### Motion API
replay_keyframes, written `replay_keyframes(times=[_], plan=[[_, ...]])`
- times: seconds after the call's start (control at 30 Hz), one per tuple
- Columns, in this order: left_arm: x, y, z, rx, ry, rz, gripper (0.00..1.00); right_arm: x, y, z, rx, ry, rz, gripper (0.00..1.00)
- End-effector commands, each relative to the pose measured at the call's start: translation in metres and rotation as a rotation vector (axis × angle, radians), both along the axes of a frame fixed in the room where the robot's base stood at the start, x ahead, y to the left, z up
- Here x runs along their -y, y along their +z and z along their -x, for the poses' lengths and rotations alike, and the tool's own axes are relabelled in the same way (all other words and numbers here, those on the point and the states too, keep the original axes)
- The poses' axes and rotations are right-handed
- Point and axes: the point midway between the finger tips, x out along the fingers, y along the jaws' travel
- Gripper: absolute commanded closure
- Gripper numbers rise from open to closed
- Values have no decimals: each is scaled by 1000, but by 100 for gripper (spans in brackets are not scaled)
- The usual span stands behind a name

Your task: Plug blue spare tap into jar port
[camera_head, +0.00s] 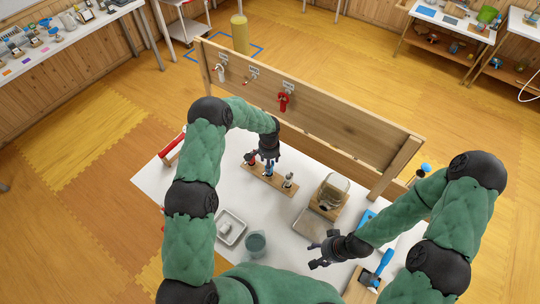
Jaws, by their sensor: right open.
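A wooden rack (257,182) on the white table holds small taps: one with red at its left end, a blue one (270,171) in the middle, and a grey-white one (289,181) at the right. My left gripper (268,160) points down right above the blue tap. Whether its fingers touch or grip the tap is too small to tell. A glass jar (334,188) stands on a wooden base to the right of the rack. Its port cannot be made out. My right gripper (316,254) is open and empty at the table's front, below the jar.
A wooden board (340,115) with hanging taps, one red (283,101), runs along the table's back. A blue-handled tool (383,262) lies front right.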

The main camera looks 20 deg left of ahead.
Motion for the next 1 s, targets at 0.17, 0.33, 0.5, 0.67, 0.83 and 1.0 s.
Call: replay_keyframes(times=[0.17,0.33,0.5,0.67,0.83,1.0], plan=[[0,-29,0,-1,0,0,43,0,3,0,1,0,0,43],[0,-47,0,0,2,0,43,0,4,0,1,0,0,43],[0,-55,0,1,1,0,43,0,5,0,1,0,0,43],[0,-57,0,2,1,0,43,0,5,0,1,0,0,43],[0,-56,0,1,1,0,54,0,5,0,1,0,0,43],[-1,-56,0,1,1,-1,100,0,5,0,1,0,0,43]])
